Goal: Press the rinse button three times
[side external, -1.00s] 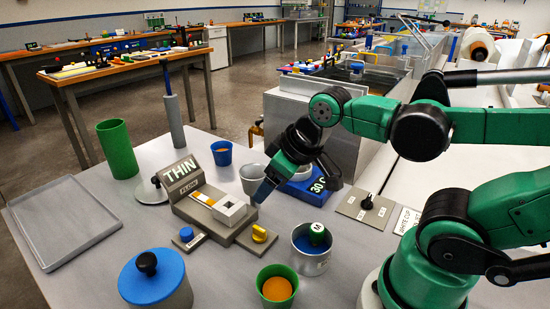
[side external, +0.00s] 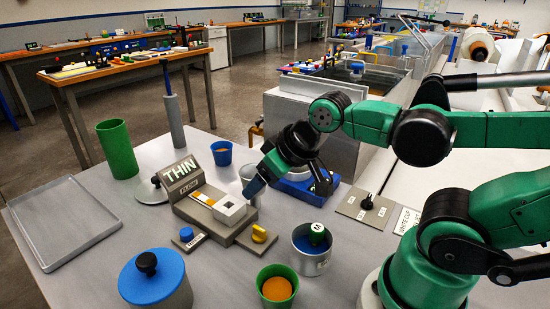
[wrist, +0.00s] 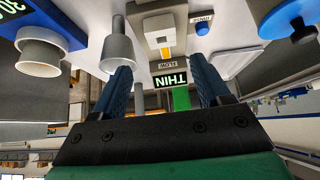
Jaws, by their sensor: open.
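The rinse button (side external: 186,234) is a round blue cap on a small grey base with a label, at the front left of the grey flow device (side external: 215,212). In the wrist view the blue button (wrist: 202,28) shows at the top, right of centre, beyond the right finger. My gripper (side external: 254,190) hangs at the back right of the device, apart from the button, its tips near the device's white block. In the wrist view my gripper (wrist: 160,66) has its two blue fingers spread with nothing between them. The device display (side external: 181,169) reads THIN.
A yellow knob (side external: 259,233) sits at the device's right. An empty grey tray (side external: 66,250) lies at the left.

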